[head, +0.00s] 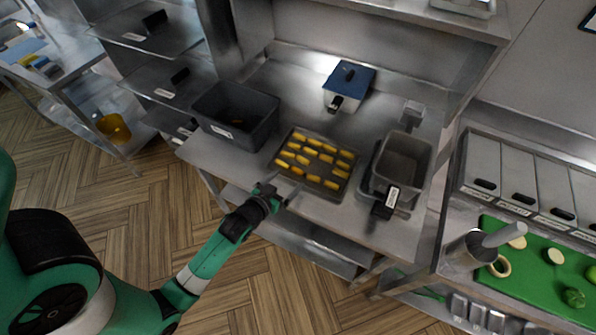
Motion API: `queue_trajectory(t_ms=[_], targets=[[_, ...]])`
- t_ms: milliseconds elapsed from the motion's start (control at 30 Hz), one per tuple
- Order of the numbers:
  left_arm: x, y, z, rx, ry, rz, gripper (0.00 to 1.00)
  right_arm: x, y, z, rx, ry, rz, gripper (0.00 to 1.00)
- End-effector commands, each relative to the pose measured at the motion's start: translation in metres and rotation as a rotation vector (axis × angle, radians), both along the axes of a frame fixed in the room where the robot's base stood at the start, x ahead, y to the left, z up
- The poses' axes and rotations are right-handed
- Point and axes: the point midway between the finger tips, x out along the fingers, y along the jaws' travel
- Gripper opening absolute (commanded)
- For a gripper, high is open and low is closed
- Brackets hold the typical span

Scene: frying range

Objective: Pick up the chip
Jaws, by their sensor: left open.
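Several yellow chips (304,160) lie in rows on a dark metal tray (338,187) on the steel counter. My left gripper (284,199) comes in from the lower left and is at the tray's near left side, by the counter's front edge. It is open, and I see no chip between its fingers, though it is small in the picture. Whether it touches the tray cannot be told. My right gripper is not in view.
A dark grey bin (236,115) stands left of the tray. A blue-lidded container (349,86) is behind. A green board (530,268) with cut vegetables lies at the right.

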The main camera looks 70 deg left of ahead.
Motion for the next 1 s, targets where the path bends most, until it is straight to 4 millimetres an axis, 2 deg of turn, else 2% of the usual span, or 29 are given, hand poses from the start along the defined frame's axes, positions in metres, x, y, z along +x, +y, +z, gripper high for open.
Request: queue_trajectory(t_ms=[267,533,767,833,1000], targets=[[0.011,0.009,-0.006,0.001,-0.001,0.0,0.98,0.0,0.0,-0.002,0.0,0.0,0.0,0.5],[0.042,0.033,-0.024,0.001,-0.001,0.0,0.98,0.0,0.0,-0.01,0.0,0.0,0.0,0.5],[0.044,0.034,-0.025,0.0,0.0,-0.001,0.98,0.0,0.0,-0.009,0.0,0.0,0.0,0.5],[0.044,0.034,-0.025,0.0,0.0,-0.001,0.91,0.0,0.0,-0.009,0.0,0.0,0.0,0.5],[0.044,0.034,-0.025,0.0,0.0,-0.001,0.61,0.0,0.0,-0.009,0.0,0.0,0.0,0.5]])
